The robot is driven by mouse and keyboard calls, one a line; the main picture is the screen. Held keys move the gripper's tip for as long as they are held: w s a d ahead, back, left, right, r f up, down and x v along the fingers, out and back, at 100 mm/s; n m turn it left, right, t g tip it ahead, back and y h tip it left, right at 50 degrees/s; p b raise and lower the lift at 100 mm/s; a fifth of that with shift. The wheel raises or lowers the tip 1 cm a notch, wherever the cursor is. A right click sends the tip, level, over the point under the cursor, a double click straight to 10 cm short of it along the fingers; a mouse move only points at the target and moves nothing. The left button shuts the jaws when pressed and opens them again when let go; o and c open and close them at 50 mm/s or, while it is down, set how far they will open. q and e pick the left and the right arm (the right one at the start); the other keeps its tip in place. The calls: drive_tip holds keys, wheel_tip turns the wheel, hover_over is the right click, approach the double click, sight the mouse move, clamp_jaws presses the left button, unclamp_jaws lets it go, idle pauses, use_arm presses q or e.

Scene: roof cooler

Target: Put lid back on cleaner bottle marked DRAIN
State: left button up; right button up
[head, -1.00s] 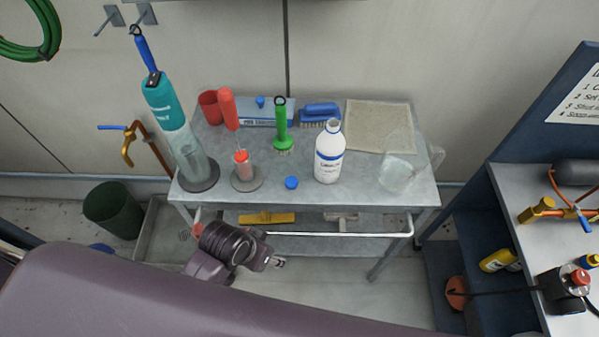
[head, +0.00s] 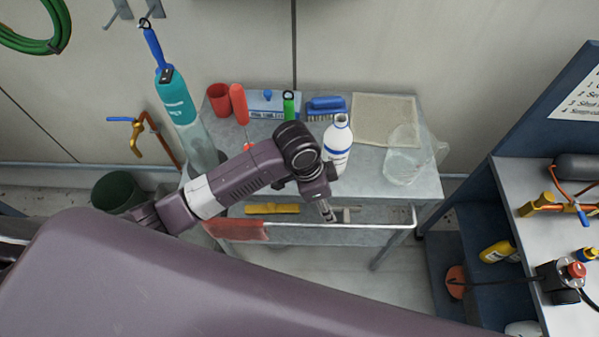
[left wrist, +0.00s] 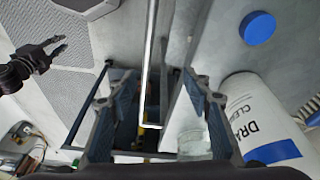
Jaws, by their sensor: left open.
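The white bottle (head: 338,140) stands upright on the grey cart, its mouth bare. In the left wrist view the bottle (left wrist: 245,92) shows the print DRAIN and a blue band. A round blue lid (left wrist: 257,28) lies on the cart top beside the bottle; in the head view my arm hides it. My left gripper (head: 328,212) is over the cart's front edge, in front of the bottle. In the left wrist view the left gripper (left wrist: 152,92) is open and empty, the lid and bottle right of its fingers. My right gripper (left wrist: 55,47) shows at the left there, its fingers apart.
On the cart (head: 390,192) a green-handled brush (head: 289,105), a blue brush (head: 326,106), a red cup (head: 219,99), a clear container (head: 403,160) and a beige cloth (head: 380,118) stand or lie around the bottle. A rail (head: 370,224) runs along the front.

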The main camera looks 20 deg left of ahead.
use_arm(q)
drive_tip(key=w+a+r+y, duration=0.1)
drive_tip(key=w+a, duration=0.1)
drive_tip(key=a, duration=0.1)
drive_tip(key=w+a+r+m+y, duration=0.1)
drive_tip(key=w+a+r, duration=0.1)
drive_tip(key=w+a, duration=0.1)
drive_tip(key=w+a+r+m+g, duration=0.1)
drive_tip(key=w+a+r, duration=0.1)
drive_tip(key=w+a, duration=0.1)
drive_tip(key=shift+w+r+y+p, duration=0.2)
drive_tip(key=shift+w+y+p, duration=0.1)
drive_tip(key=shift+y, duration=0.1)
drive_tip(key=shift+w+a+r, duration=0.2)
drive_tip(key=shift+a+r, duration=0.1)
drive_tip(key=shift+a, duration=0.05)
use_arm(e)
drive_tip(key=shift+s+a+r, duration=0.35)
drive_tip(key=shift+a, duration=0.2)
drive_tip(key=shift+d, duration=0.15)
use_arm(q)
drive_tip(key=shift+f, duration=0.2)
wheel_tip(320, 180, down, 2)
drive_tip(key=b, duration=0.2)
drive_tip(key=shift+b, duration=0.35)
drive_tip(key=shift+f, duration=0.1)
use_arm(e)
wheel_tip(320, 180, down, 3)
drive_tip(key=shift+d, duration=0.1)
